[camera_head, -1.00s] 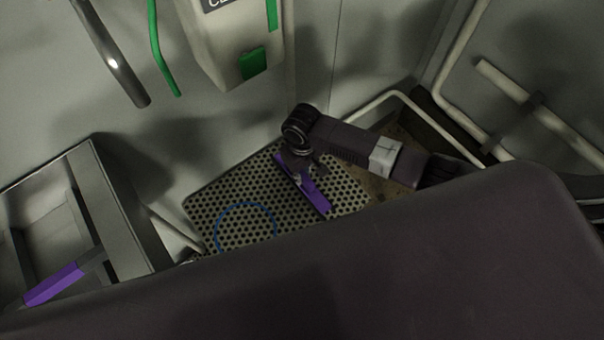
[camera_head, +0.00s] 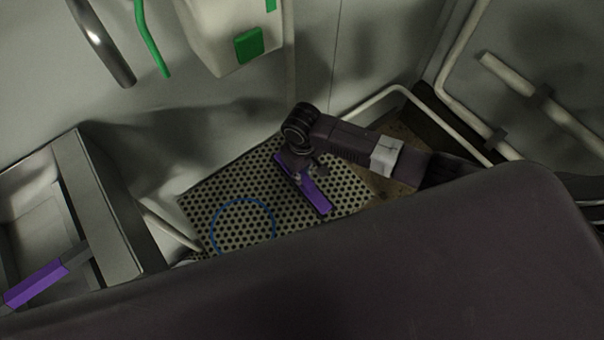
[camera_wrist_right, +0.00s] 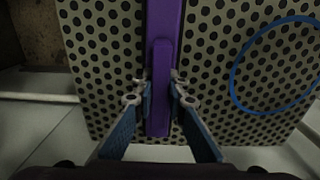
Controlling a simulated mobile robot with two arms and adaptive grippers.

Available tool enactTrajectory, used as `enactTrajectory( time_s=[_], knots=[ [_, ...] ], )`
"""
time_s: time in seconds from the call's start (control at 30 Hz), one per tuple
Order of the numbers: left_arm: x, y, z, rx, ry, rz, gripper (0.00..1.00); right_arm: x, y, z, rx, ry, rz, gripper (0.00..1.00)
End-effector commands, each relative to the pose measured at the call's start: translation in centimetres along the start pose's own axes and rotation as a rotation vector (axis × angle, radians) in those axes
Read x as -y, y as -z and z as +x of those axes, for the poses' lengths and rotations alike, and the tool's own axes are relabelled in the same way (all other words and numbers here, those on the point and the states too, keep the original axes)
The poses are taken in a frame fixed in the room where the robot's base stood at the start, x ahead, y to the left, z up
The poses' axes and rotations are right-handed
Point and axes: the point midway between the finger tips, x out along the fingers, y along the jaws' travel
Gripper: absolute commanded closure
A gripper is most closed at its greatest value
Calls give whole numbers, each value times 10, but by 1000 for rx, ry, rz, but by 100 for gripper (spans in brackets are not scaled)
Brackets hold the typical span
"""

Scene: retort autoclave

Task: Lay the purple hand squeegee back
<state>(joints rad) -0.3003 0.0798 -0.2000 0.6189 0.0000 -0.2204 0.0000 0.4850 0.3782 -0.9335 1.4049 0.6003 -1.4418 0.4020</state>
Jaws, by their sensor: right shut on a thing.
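The purple hand squeegee (camera_head: 314,193) is in my right gripper (camera_head: 303,172), over the perforated panel (camera_head: 225,187). In the right wrist view the squeegee (camera_wrist_right: 162,60) runs up the middle of the picture, and my right gripper (camera_wrist_right: 159,92) is shut on its handle. I cannot tell whether the squeegee touches the panel or is held above it. A blue ring outline (camera_head: 243,230) is marked on the panel, left of the squeegee and clear of it. It also shows at the right of the wrist view (camera_wrist_right: 234,72). My left gripper is not in view.
A grey sink or trough (camera_head: 110,205) stands at the left, with another purple-ended object (camera_head: 37,284) in it. A pale dispenser with a green button (camera_head: 248,45) hangs on the wall above. White pipes (camera_head: 470,95) run along the right. The panel inside the blue ring is bare.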

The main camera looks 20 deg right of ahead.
Motion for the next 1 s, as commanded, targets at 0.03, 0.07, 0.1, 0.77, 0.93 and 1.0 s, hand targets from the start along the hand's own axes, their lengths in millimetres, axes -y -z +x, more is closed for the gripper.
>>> enactTrajectory(
  time_s=[0.03, 0.07, 0.1, 0.77, 0.93, 1.0],
  knots=[
    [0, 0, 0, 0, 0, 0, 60, 0, 1, 0, -1, 0, 0, 100],
    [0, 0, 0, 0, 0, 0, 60, 0, 1, 0, -1, 0, 0, 100],
    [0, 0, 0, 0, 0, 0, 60, 0, 1, 0, -1, 0, 0, 100],
    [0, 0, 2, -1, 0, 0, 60, 0, 0, 7, -1, 1, 0, 74],
    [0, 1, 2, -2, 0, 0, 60, 0, 0, 7, 0, 1, 0, 67],
    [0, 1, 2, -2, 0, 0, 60, 0, 0, 7, 0, 1, 0, 67]
  ],
)
